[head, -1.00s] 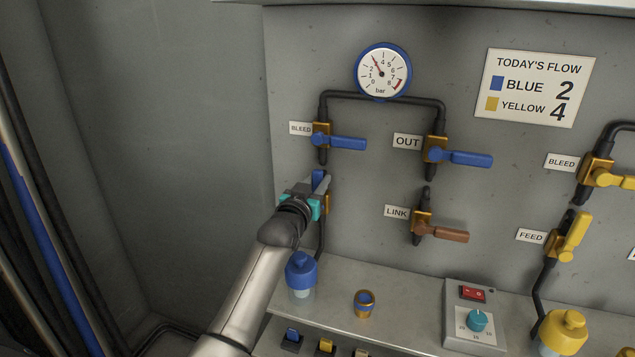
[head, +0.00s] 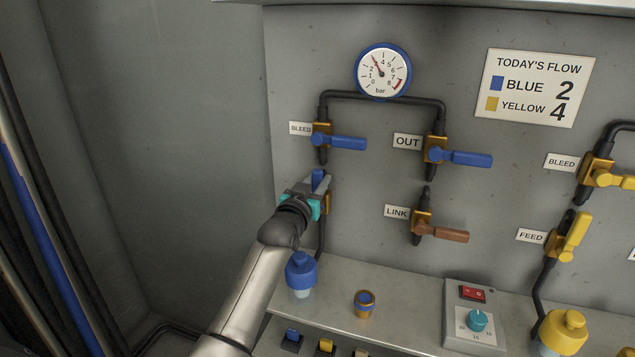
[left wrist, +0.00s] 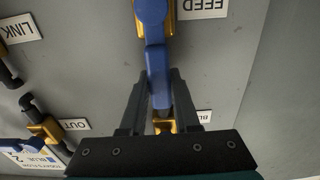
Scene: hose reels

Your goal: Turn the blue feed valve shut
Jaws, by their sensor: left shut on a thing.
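The blue feed valve's handle (left wrist: 156,60) runs down between the fingers of my left gripper (left wrist: 158,85) in the left wrist view, next to the FEED label (left wrist: 203,5). In the head view my left gripper (head: 317,182) is shut on this handle (head: 318,176), which points up along the pipe. The gripper and arm hide most of the valve body and its label there. My right gripper is not in view.
Blue bleed (head: 347,142) and out (head: 466,158) handles and the brown link handle (head: 447,234) point right. The gauge (head: 383,72) reads about 3 bar. A shelf (head: 335,287) below holds a blue-capped bottle (head: 300,270), a ring fitting (head: 364,303) and a switch box (head: 472,318).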

